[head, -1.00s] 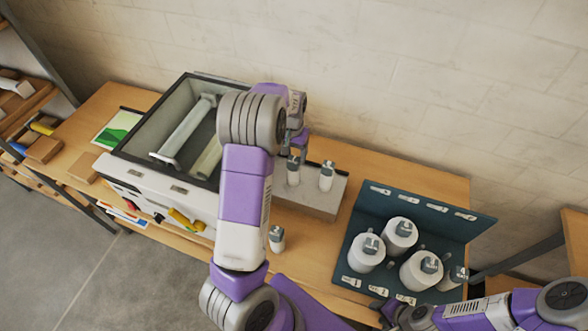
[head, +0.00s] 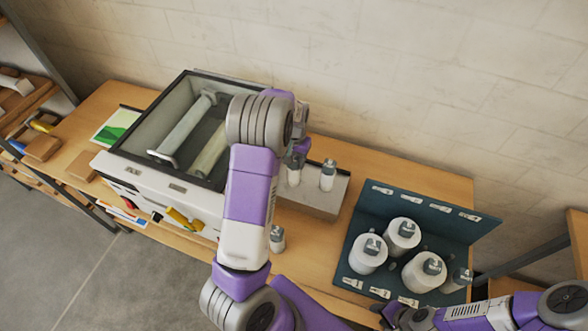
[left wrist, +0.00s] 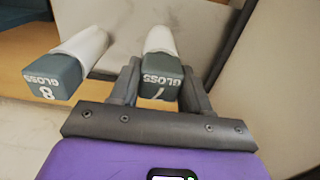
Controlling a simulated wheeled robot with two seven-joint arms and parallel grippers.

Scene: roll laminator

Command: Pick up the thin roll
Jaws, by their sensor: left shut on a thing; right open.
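My left gripper (left wrist: 160,85) is shut on a thin white roll (left wrist: 160,40) with a grey end cap marked GLOSS 7. In the head view this roll (head: 293,178) stands upright at the grey block, its top hidden by my gripper (head: 300,155). A second thin roll (left wrist: 68,62), marked 8, is beside it, apart from the fingers; it also shows in the head view (head: 328,176). Another small roll (head: 277,238) stands near the laminator's front. My right gripper (head: 385,311) is open at the bottom edge, partly out of view.
The laminator (head: 175,190), with its cover open, stands left of my left arm. A dark teal tray (head: 350,240) on the right holds several thick white rolls (head: 402,235). The grey block (head: 320,203) stands between them. A wall rises behind the table.

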